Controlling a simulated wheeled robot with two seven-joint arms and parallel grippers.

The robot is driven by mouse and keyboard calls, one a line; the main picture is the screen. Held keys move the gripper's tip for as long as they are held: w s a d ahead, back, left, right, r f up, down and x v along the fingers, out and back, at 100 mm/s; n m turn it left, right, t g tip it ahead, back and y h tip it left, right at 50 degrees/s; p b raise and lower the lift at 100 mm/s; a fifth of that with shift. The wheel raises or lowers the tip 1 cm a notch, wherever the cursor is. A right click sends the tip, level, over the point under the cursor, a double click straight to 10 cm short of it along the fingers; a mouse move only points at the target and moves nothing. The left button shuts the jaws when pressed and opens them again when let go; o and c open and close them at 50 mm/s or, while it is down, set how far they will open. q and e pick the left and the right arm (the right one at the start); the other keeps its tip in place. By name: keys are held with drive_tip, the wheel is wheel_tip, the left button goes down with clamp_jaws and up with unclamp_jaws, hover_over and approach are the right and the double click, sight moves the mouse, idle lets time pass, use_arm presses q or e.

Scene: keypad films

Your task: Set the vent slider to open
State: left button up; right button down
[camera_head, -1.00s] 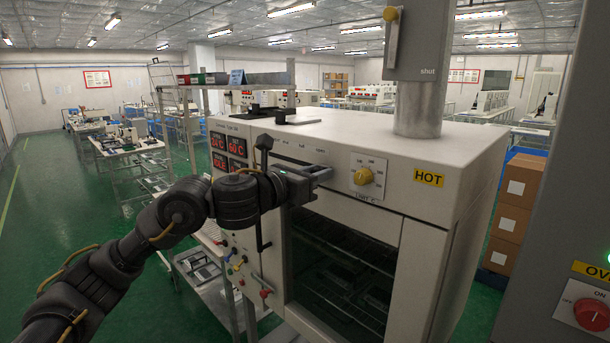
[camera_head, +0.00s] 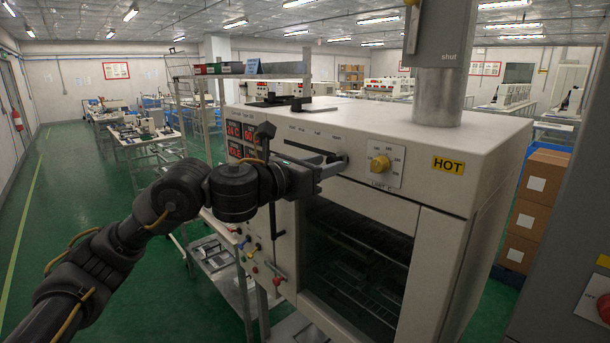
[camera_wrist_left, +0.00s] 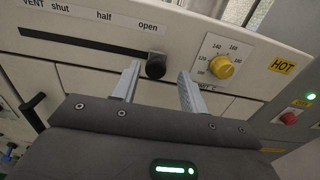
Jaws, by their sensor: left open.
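The vent slider is a dark square knob (camera_wrist_left: 156,66) at the right end of a dark horizontal slot on the oven's front panel. Labels above the slot read shut, half and open; the knob sits just under "open". My left gripper (camera_wrist_left: 160,72) is open in front of the panel. In the left wrist view the knob shows between its fingertips, closer to the left finger; I cannot tell whether they touch. In the head view my left gripper (camera_head: 340,164) is at the slot's right end, just left of the yellow dial. My right gripper is not in view.
The yellow temperature dial (camera_head: 380,163) sits close to the right of the gripper, with a HOT label (camera_head: 448,165) beyond. A dark-windowed oven door (camera_head: 355,255) lies below. A grey duct (camera_head: 437,95) rises above. Cardboard boxes (camera_head: 535,200) stand at right.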

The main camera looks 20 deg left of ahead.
use_arm(q)
drive_tip(key=b+v, duration=0.1)
drive_tip(key=v, duration=0.6)
drive_tip(key=shift+s, duration=0.2)
